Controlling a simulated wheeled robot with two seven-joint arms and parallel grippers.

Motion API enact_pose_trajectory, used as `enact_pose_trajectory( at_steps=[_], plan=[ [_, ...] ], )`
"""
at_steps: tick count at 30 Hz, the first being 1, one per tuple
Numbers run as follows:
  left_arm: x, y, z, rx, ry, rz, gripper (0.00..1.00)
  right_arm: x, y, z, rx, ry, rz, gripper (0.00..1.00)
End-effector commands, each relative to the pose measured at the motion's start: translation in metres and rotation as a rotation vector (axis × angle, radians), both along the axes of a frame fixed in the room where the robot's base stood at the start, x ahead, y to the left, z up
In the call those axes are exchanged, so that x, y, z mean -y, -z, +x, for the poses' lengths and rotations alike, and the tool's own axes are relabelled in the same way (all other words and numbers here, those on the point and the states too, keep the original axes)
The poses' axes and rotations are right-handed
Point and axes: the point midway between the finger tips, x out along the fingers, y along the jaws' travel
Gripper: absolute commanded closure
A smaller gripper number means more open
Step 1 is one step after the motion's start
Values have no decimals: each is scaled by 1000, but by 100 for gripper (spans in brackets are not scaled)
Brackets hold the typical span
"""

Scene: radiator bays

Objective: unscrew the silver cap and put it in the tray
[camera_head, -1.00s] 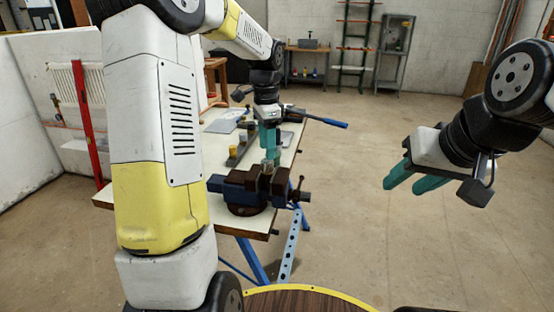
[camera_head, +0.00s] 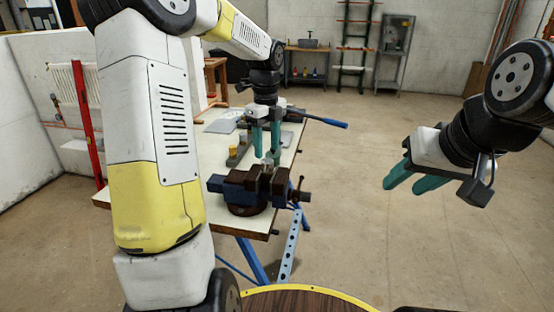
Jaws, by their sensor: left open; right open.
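My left gripper (camera_head: 267,157) points straight down over the vise (camera_head: 245,188) at the near end of the workbench. Its two teal fingers are apart. A small silvery part (camera_head: 268,161) stands up from the vise jaws, just below and between the fingertips; it is too small to tell the cap from what it sits on, or whether the fingers touch it. A flat grey piece (camera_head: 221,127) lies farther back on the bench; I cannot tell whether it is the tray. My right gripper (camera_head: 402,181) is open and empty in the air, right of the bench.
Brass-coloured small parts (camera_head: 233,151) sit on a dark strip left of the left gripper. A blue-handled tool (camera_head: 326,122) sticks out over the bench's right edge. The floor (camera_head: 350,220) right of the bench is clear.

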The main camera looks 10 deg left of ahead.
Motion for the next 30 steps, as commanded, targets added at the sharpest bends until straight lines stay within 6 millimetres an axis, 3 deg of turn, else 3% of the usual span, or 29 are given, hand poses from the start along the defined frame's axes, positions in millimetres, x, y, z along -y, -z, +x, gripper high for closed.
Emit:
enact_pose_trajectory(
  at_steps=[18,29,30],
  plan=[
    [0,44,0,-1,-1,1,50,0,0,0,0,0,0,58],
    [0,50,0,0,-2,0,50,0,0,0,0,0,0,58],
    [0,50,0,0,-2,0,57,0,0,0,0,0,0,58]
  ],
)
